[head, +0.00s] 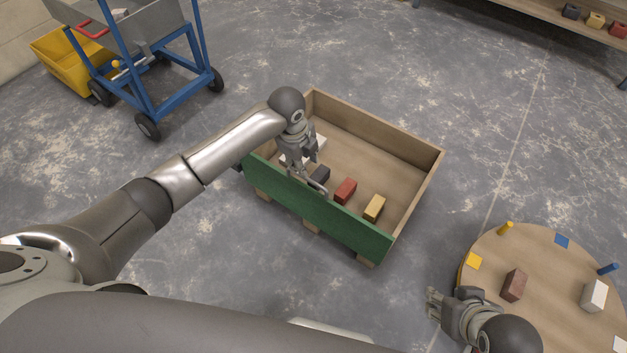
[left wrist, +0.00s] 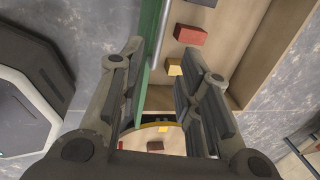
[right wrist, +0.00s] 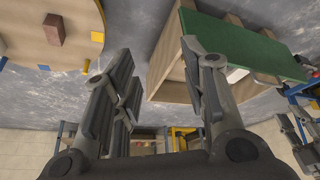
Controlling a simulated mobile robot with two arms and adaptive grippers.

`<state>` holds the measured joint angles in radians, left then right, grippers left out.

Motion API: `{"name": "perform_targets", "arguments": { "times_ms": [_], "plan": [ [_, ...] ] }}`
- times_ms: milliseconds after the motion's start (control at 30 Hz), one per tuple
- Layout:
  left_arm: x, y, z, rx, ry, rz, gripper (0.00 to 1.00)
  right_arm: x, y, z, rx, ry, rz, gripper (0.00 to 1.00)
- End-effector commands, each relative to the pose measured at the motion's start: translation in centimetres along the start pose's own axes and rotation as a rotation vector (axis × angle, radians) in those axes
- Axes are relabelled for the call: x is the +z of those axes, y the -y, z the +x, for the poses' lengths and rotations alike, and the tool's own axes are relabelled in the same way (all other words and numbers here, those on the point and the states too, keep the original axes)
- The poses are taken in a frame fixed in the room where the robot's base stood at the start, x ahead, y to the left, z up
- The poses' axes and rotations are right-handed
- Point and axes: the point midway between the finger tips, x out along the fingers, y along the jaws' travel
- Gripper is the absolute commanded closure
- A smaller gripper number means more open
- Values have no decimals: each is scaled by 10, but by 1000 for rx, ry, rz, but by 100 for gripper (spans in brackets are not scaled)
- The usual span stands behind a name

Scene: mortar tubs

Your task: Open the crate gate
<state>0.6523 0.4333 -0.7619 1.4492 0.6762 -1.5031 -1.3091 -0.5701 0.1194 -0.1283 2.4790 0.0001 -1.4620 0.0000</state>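The crate (head: 415,178) is a wooden box on the floor with a green gate (head: 335,222) as its near side. The gate is upright and closes that side, with a grey bar handle (head: 308,183) along its top. My left gripper (head: 304,168) is over the gate's top edge near the handle. In the left wrist view its fingers are open, with the green gate (left wrist: 148,62) and the grey bar (left wrist: 160,38) showing between them; I cannot tell whether they touch. My right gripper (head: 436,304) is open and empty beside the round table, away from the crate.
A round table (head: 540,255) with blocks and pegs stands right. A blue-framed cart (head: 165,105) stands back left. Floor before the gate is clear.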

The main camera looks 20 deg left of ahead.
Motion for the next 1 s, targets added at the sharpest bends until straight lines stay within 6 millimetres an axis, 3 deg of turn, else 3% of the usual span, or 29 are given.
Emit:
{"name": "perform_targets", "arguments": {
  "times_ms": [467, 1000],
  "plan": [
    [-1, 0, 47, 0, -2, -3, 68, -87, 11, 2, -22, -401, -10, 60],
    [0, 0, 93, -1, 0, -3, 68, -171, 24, -39, -51, -868, -13, 60]
  ]
}}
